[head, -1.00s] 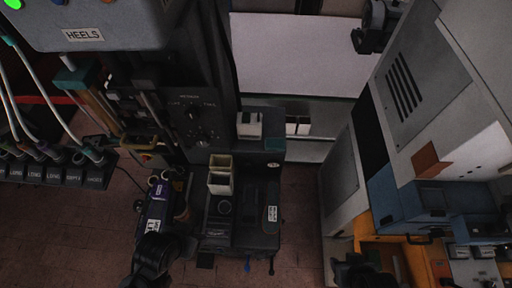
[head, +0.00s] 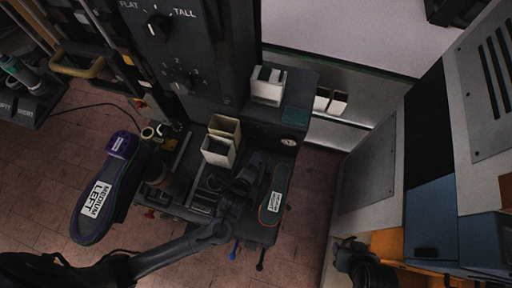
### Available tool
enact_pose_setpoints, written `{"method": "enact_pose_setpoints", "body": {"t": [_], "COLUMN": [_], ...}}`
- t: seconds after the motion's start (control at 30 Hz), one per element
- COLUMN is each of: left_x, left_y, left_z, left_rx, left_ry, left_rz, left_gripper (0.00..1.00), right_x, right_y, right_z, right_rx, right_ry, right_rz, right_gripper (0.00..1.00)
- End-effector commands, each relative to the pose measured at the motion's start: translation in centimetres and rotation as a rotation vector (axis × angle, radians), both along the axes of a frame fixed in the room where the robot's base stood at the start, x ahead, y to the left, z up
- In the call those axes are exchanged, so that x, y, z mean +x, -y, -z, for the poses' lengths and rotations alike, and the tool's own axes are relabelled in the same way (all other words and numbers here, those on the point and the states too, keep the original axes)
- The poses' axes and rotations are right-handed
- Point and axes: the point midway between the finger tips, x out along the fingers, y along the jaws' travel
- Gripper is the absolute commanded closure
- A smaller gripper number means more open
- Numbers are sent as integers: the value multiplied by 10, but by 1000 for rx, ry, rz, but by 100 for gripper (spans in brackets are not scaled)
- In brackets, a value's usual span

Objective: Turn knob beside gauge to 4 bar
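A dark control panel at the upper left carries a lower knob (head: 181,86) with small numbers around it; its exact setting is too small to read. Above it is another knob (head: 157,27) between the words FLAT and TALL. A small pale round dial (head: 290,142), possibly the gauge, sits at the right side of the black machine. My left gripper (head: 246,176) is over the machine's lower deck, apart from both panel knobs; its fingers blend into the dark parts. My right gripper (head: 347,250) is at the lower right, dark and away from the knobs.
A purple-edged sole labelled MEDIUM LEFT (head: 95,199) lies at the left, and another labelled sole (head: 275,200) lies on the deck. Cream open boxes (head: 221,145) stand below the panel. A white box (head: 268,85) is behind. A grey cabinet (head: 380,165) stands at the right.

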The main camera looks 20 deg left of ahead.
Motion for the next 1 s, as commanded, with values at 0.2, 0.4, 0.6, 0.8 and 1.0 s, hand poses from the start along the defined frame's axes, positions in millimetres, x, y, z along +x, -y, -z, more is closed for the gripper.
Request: {"method": "enact_pose_setpoints", "body": {"t": [0.2,0.4,0.6,0.8,1.0], "left_x": [24,29,32,51,83], "left_y": [-16,-25,-28,-30,-33], "left_z": [76,89,91,91,91], "left_rx": [672,1043,1193,1212,1211], "left_ry": [236,343,384,390,389], "left_rz": [213,277,293,294,293], "left_gripper": [34,34,34,34,34], "right_x": [0,1,1,2,2], "right_y": [0,2,3,3,2], "right_z": [81,104,111,116,124], "right_rx": [-1,-8,-11,-11,-7], "right_ry": [-1,2,5,6,6], "right_rz": [-1,-5,-7,-7,-4], "right_gripper": [57,57,57,57,57]}}
